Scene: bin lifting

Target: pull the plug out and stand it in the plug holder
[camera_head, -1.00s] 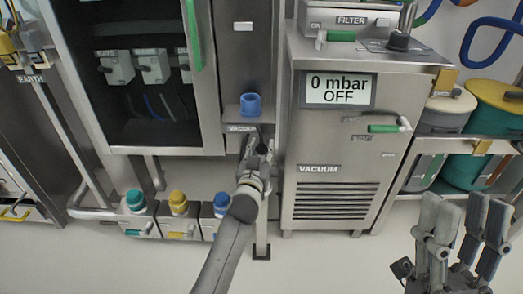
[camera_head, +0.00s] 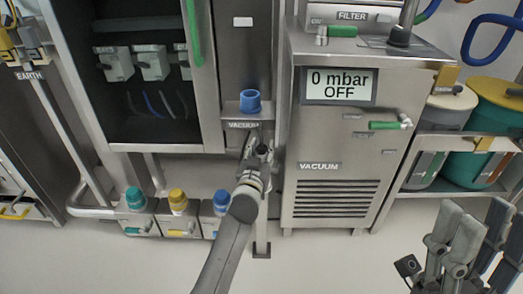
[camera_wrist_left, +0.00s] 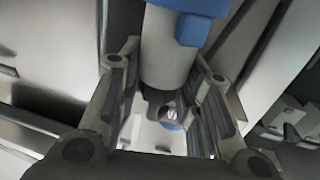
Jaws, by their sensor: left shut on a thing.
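In the head view my left gripper (camera_head: 258,147) is just below the small VACUUM bracket on the steel cabinet. In the left wrist view its two fingers flank a grey cylindrical plug body (camera_wrist_left: 168,55), and it is shut on this plug. A blue collar (camera_wrist_left: 192,28) is at the plug's upper end. The plug is mostly hidden by my gripper in the head view. A blue open-topped cup, seemingly a holder (camera_head: 250,103), is on the bracket above the gripper. My right gripper (camera_head: 466,238) is empty at the lower right, its fingers apart.
The vacuum unit (camera_head: 335,160), its screen reading 0 mbar OFF, stands close right of my left gripper. Low sockets with teal, yellow and blue tops (camera_head: 178,202) are at the left. An open cabinet (camera_head: 150,75) is upper left. The front floor is clear.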

